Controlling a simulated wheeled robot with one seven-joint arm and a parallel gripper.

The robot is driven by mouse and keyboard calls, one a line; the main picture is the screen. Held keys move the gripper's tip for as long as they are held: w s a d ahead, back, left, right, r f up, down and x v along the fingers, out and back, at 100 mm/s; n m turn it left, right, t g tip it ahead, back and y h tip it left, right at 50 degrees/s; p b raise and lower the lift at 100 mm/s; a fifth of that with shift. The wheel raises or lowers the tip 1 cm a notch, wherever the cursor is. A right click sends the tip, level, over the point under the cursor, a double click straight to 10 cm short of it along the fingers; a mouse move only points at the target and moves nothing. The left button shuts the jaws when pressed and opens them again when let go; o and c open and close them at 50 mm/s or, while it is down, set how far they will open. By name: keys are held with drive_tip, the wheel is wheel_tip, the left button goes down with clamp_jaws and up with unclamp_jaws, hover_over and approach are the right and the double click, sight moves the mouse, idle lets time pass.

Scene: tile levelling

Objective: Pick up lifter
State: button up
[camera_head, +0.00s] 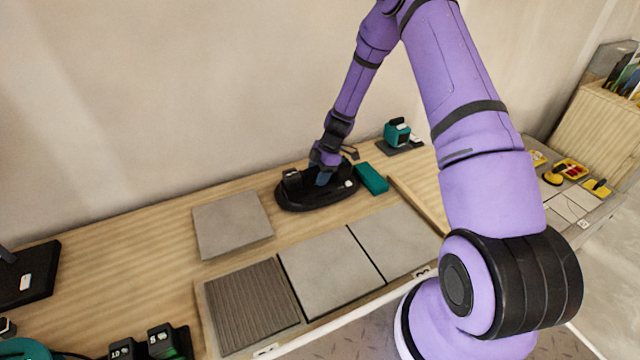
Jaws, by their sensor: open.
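A dark device that looks like the lifter (294,197) lies on the wooden bench by the wall, with a wide rounded black base. My gripper (323,180) is at the middle of it, reaching down from above. The gripper is open. The fingertips are small and dark against the black device, so I cannot tell whether they touch it or straddle its handle.
A teal block (371,178) lies just right of the black device. A teal tool (397,133) stands farther right. A loose grey tile (232,224) lies at left. Two laid tiles (331,271) and a ridged panel (252,304) line the front. My arm covers the right side.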

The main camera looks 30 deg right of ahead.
drive_tip(key=shift+c, duration=0.2)
clamp_jaws()
